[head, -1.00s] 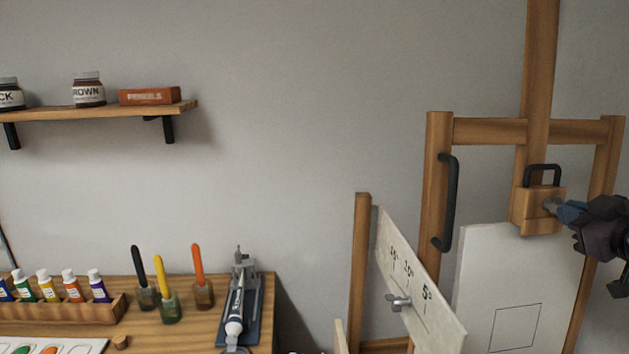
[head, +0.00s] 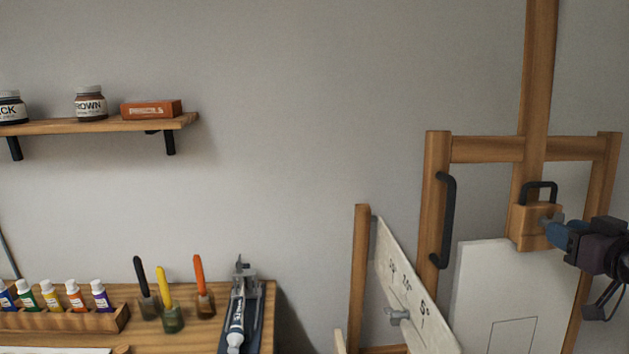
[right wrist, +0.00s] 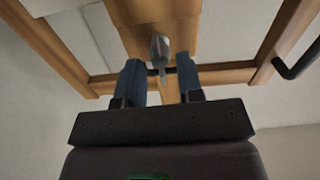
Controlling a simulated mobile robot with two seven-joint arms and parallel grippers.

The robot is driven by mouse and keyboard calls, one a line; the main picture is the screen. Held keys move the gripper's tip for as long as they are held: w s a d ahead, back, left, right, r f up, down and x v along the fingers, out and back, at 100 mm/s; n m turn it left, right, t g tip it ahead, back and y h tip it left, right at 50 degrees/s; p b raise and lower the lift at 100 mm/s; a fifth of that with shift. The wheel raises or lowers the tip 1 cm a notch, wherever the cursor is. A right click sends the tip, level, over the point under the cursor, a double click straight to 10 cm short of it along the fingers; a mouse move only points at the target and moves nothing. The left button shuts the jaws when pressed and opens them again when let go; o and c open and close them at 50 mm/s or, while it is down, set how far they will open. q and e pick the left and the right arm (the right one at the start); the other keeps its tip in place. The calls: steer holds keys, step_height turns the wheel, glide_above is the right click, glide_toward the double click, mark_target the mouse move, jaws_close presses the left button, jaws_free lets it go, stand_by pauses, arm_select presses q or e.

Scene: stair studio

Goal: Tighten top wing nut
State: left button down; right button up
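The top wing nut (head: 549,220) is grey and sits on the front of the wooden clamp block (head: 533,236) on the easel's mast. In the right wrist view the wing nut (right wrist: 160,50) shows between my two blue fingers, with a gap on each side. My right gripper (head: 562,230) is at the block from the right, its fingertips close to the nut. In the right wrist view the gripper (right wrist: 160,70) is open and not closed on the nut. My left gripper is not in view.
A white canvas (head: 500,285) stands below the block. A black handle (head: 447,220) is on the easel's left post. A tilted angle-scale board (head: 415,300) with another wing nut (head: 397,316) is to the left. A table (head: 190,340) with paints stands farther left.

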steer(key=s, duration=0.4)
steer(key=s+r, duration=0.1)
steer(key=s, duration=0.1)
steer(key=shift+d, duration=0.25)
steer(key=shift+w, duration=0.1)
